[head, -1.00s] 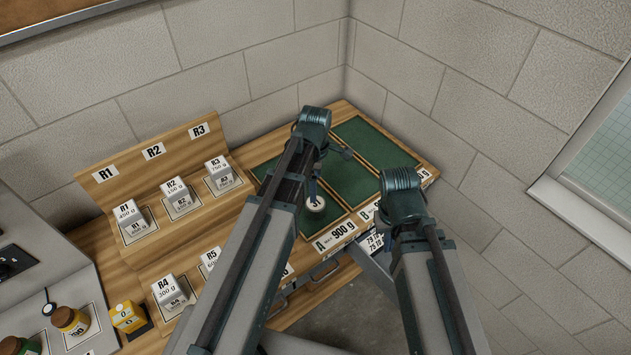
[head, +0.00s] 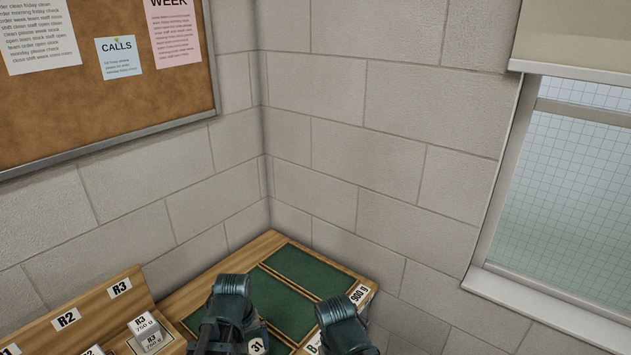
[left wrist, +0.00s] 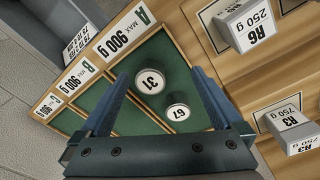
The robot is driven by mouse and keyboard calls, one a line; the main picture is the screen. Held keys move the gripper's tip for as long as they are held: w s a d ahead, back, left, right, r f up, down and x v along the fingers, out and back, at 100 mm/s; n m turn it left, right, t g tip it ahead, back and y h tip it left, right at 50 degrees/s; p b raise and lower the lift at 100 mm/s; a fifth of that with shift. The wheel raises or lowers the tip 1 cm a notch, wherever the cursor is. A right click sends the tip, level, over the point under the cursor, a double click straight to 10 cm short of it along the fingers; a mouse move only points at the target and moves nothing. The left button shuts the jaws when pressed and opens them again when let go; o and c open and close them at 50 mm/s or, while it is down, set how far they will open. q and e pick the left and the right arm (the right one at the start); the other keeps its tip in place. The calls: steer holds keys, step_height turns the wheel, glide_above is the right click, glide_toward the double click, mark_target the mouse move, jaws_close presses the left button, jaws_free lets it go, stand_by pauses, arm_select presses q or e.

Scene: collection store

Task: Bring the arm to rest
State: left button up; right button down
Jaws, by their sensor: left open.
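In the left wrist view, tray A (left wrist: 160,50) is a green-lined compartment with wooden edges and a sign reading A, max 900 g. Two tins with round white number labels stand inside it: tin 31 (left wrist: 150,80) and tin 67 (left wrist: 178,112). My left gripper (left wrist: 160,76) is open above the tray, and both tins show between its fingers. I cannot tell how far above them it is. In the head view, the label of tin 31 (head: 257,346) shows beside my left arm; tin 67 is hidden. My right arm shows at the bottom, its gripper out of frame.
Trays B (left wrist: 88,75) and C (left wrist: 52,104) lie alongside tray A. Weight blocks R6 (left wrist: 245,28) and R3 (left wrist: 290,125) stand on the wooden bench to the right in the wrist view. Walls and a window (head: 560,200) close off the far side.

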arm_select(q)
steer(key=s+d+f+m+y+b, duration=0.1)
steer(key=s+d+f+m+b, duration=0.1)
steer(key=s+d+m, duration=0.5)
steer(key=d+m, duration=0.1)
steer(key=d, duration=0.3)
steer(key=shift+s+g, duration=0.35)
steer(key=shift+g, duration=0.05)
arm_select(e)
step_height(320, 180, down, 2)
